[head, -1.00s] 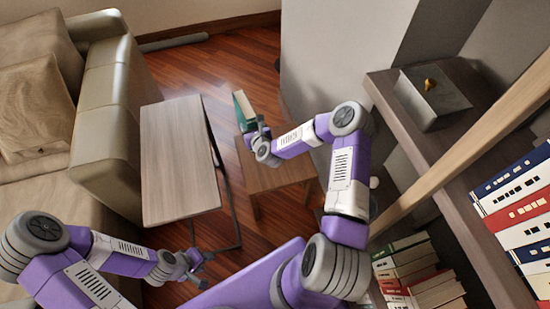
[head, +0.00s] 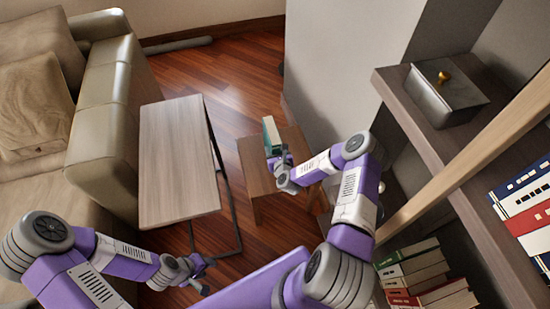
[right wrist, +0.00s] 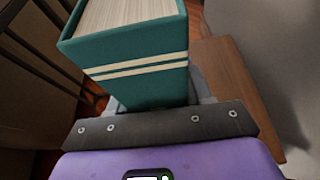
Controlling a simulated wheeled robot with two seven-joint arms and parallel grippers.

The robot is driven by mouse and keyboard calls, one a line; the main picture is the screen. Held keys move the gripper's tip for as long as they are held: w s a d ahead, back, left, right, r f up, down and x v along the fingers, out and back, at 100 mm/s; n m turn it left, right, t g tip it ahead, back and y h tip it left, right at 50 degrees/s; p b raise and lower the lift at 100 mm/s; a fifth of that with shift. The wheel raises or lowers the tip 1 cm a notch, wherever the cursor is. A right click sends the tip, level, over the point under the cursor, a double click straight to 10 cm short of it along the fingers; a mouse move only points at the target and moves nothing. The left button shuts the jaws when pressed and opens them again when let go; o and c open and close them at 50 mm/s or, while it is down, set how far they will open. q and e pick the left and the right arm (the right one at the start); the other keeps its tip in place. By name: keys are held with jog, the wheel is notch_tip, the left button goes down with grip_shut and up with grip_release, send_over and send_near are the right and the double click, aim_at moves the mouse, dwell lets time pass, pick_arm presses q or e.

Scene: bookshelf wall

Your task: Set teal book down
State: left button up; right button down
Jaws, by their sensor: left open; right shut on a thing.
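The teal book (head: 272,138) is held upright by my right gripper (head: 279,160), over or beside the small wooden side table. In the right wrist view the teal book (right wrist: 140,75) shows its cream page edges on top and two pale bands on its spine. The right gripper (right wrist: 160,105) is shut on its lower part; the fingertips are mostly hidden behind the book. I cannot tell whether the book touches the table. My left gripper (head: 198,272) is open and empty, low in front of the light wood table.
The small wooden side table (head: 258,177) stands by the grey wall; its top looks bare. A light wood table (head: 180,165) is left of it, beside the beige sofa (head: 105,110). The bookshelf on the right holds a grey box (head: 440,95) and several books (head: 415,270).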

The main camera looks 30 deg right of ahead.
notch_tip(320, 180, down, 4)
jog(key=shift+w+f+b, duration=0.1)
jog(key=shift+w+b, duration=0.05)
jog(key=shift+b, duration=0.65)
jog(key=shift+c, duration=2.4)
grip_release()
jog(key=shift+f, duration=0.1)
